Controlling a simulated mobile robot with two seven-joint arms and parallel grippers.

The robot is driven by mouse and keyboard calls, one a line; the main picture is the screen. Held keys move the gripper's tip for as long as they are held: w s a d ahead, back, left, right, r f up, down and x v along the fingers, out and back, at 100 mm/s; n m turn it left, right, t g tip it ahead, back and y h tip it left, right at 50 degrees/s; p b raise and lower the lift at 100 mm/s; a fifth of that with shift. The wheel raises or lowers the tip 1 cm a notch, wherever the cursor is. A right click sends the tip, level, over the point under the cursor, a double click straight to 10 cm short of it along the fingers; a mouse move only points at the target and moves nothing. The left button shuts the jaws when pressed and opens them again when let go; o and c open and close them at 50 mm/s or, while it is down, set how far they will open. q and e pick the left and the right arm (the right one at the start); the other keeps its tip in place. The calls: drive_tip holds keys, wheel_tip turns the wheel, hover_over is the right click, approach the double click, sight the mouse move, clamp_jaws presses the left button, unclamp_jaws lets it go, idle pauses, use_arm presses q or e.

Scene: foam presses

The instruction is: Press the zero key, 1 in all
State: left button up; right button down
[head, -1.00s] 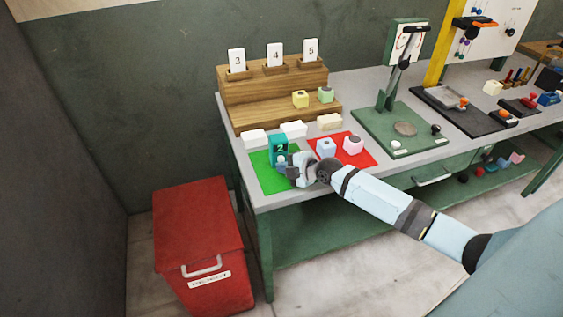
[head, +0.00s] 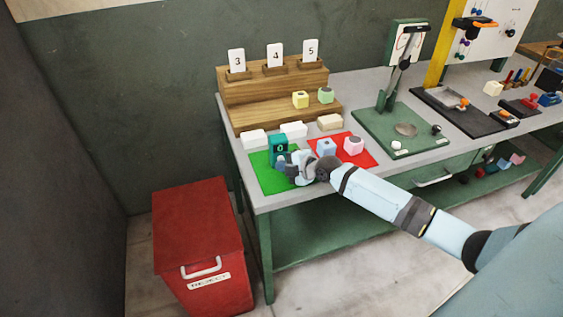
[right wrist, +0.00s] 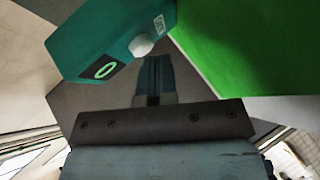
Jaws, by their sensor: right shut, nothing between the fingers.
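The teal counter box (head: 278,143) stands on the green mat (head: 266,179) at the left end of the bench. Its display reads 0. In the right wrist view the counter (right wrist: 105,40) shows at the upper left, with a lit green 0 and a round white key (right wrist: 141,45) on its side. My right gripper (head: 284,164) is shut and empty, just in front of the counter. In the right wrist view its fingertips (right wrist: 153,62) are right beside the white key; I cannot tell whether they touch it. My left gripper is not in view.
A green-based press (head: 385,120) is farther right. A red reject bin (head: 195,230) stands on the floor.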

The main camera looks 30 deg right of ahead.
drive_tip(key=shift+s, duration=0.15)
drive_tip(key=shift+s+a+p, duration=0.2)
drive_tip(key=shift+s+p, duration=0.3)
drive_tip(key=shift+s, duration=0.15)
drive_tip(key=s+p, duration=0.1)
drive_tip(key=s+a+p, duration=0.1)
drive_tip(key=s+p, duration=0.1)
drive_tip(key=shift+s+a+r, duration=0.1)
drive_tip(key=shift+s+r, duration=0.05)
drive_tip(key=shift+s, duration=0.15)
drive_tip(key=shift+s+a+p, duration=0.2)
drive_tip(key=shift+s+p, duration=0.1)
drive_tip(key=shift+s, duration=0.25)
idle(0.4)
